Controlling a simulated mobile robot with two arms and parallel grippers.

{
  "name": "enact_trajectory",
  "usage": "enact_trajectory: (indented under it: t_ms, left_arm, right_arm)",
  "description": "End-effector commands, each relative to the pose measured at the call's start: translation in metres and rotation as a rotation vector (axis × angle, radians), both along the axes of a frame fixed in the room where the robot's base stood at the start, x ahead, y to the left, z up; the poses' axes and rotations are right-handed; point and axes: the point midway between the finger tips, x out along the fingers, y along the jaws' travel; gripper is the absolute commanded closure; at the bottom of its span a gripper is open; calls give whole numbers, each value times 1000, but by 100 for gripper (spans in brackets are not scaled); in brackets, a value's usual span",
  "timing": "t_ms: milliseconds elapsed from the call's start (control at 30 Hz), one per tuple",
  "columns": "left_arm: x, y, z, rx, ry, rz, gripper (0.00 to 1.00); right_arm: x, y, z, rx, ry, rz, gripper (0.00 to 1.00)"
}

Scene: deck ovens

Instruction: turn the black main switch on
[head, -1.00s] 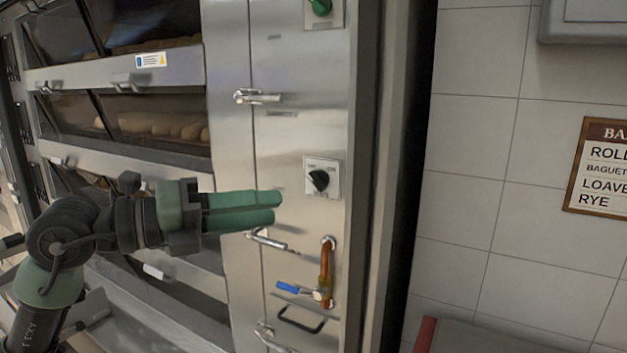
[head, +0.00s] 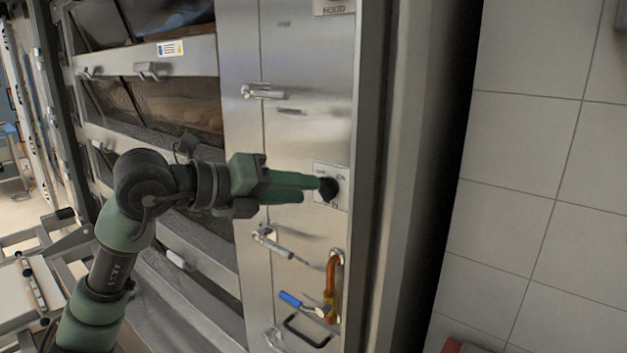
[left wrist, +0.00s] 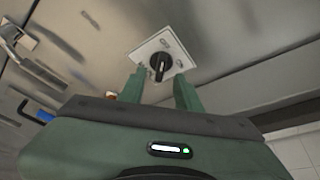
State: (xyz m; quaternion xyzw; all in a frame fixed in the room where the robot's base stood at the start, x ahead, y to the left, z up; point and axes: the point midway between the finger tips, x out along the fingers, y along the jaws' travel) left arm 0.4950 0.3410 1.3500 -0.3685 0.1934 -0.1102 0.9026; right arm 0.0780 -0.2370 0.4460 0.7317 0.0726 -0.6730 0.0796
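The black main switch (head: 328,188) is a round knob on a pale square plate on the steel oven panel. In the left wrist view the black knob (left wrist: 160,66) shows a light pointer line, with its plate tilted in the picture. My left gripper (head: 310,188) points at the knob from the left, its green fingertips close to it. In the left wrist view the fingers (left wrist: 160,85) are apart, one on each side below the knob, with nothing between them. Whether they touch the knob I cannot tell. My right gripper is not in view.
A door handle (head: 262,93) sits above on the panel. Below the switch are another handle (head: 278,246), an orange-brown pipe (head: 331,282) and a blue-handled lever valve (head: 292,301). Glass oven decks stand left, a tiled wall (head: 530,130) right.

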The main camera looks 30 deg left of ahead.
Motion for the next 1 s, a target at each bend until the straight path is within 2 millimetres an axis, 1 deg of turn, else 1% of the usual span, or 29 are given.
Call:
enact_trajectory:
  t_ms: [33,67,200,400,533,567,600,667,1000]
  left_arm:
    - [7,-4,1,-2,2,-3,66]
    - [10,-5,0,-3,2,-3,66]
    - [23,-9,-5,-3,0,-1,66]
    - [27,-11,-8,0,-1,-1,66]
    - [27,-11,-9,0,-1,-1,66]
    - [27,-11,-8,0,-1,-1,72]
    - [27,-11,-8,0,-1,-1,83]
    - [27,-11,-8,0,-2,-2,100]
    - [27,-11,-9,18,-2,-1,100]
  right_arm:
    - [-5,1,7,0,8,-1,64]
    - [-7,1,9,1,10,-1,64]
    - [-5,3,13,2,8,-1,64]
    - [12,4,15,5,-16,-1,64]
    - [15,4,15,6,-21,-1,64]
    - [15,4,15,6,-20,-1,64]
    - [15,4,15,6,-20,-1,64]
    - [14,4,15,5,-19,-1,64]
    - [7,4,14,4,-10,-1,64]
